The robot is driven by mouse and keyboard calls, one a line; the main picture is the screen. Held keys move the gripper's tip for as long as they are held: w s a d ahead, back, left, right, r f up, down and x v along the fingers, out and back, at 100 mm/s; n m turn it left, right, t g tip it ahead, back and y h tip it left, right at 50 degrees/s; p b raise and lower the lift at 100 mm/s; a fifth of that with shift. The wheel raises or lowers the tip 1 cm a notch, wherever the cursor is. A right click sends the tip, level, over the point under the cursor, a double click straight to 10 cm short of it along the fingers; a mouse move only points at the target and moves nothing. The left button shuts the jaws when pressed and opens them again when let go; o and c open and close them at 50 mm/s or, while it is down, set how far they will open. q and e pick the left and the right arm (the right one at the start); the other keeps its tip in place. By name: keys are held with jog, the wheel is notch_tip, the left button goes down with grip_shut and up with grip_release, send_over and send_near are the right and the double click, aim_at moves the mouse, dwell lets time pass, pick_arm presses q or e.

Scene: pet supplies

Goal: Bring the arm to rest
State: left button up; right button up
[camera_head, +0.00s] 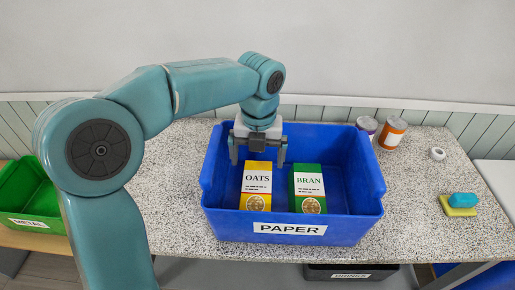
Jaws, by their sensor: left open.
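My left arm comes in from the left and reaches over the blue bin (225,220) labelled PAPER. My left gripper (257,164) is open and points down inside the bin's back left part, with its fingers apart near the top of the yellow OATS box (257,188). I cannot tell whether the fingers touch that box. The green BRAN box (308,190) stands next to it in the bin, to the right. My right gripper is not in view.
A white ring (437,154), a blue object (462,200) and a yellow sponge (459,211) lie further right. A green METAL bin (35,200) stands at left. The speckled table (425,238) is clear at front right.

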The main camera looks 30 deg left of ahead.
pick_arm(q)
jog(key=shift+r, duration=0.95)
jog(key=shift+r, duration=0.1)
